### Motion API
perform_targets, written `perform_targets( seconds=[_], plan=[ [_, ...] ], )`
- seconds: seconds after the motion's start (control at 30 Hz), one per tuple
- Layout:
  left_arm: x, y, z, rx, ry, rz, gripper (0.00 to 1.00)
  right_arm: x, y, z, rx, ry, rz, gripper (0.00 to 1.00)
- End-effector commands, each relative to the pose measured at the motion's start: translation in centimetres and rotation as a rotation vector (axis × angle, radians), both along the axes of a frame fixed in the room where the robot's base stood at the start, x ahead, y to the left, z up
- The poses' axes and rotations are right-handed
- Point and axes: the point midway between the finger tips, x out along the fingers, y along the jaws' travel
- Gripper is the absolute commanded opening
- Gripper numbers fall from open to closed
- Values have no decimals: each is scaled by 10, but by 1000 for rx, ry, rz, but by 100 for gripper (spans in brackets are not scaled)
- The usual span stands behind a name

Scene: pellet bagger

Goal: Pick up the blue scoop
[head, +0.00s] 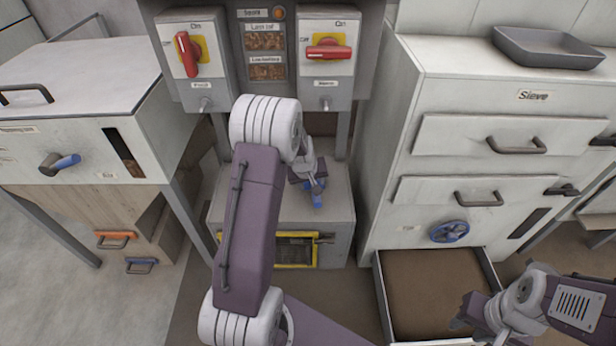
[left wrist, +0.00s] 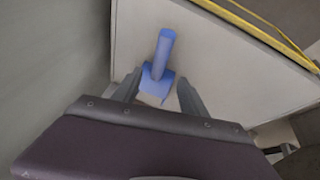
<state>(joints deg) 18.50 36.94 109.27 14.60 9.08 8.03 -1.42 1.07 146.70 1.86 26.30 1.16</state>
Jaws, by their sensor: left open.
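The blue scoop (head: 317,197) lies on top of the low grey cabinet (head: 235,205) in the middle of the head view, partly covered by my left gripper. In the left wrist view the scoop (left wrist: 163,52) has its handle pointing up the picture and its wider part near the fingertips. My left gripper (left wrist: 158,92) is open, one finger to each side of the scoop's wider part, with gaps visible on both sides. My left gripper (head: 308,180) is small and partly hidden in the head view. My right gripper (head: 474,312) is over the open drawer; its jaws are unclear.
An open drawer (head: 382,305) of brown material juts out below the white sieve cabinet (head: 412,150). A control panel with red switches (head: 328,52) stands behind the scoop. A hopper cabinet (head: 75,85) stands left. A yellow-framed opening (head: 268,235) is in the grey cabinet's front.

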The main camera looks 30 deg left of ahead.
Motion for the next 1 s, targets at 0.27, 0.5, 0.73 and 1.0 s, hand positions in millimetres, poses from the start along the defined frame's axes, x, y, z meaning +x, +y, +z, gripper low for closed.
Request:
perform_targets(
  seconds=[0.27,0.5,0.73,1.0],
  plan=[
    [10,2,-26,0,2,-2,50,0,0,-15,0,-1,0,36],
    [18,4,-45,-1,2,-1,50,0,0,-26,0,0,0,36],
    [34,8,-80,0,2,-3,50,0,0,-48,0,0,0,36],
    [36,8,-81,0,2,-2,50,0,0,-47,0,0,0,36]
  ],
)
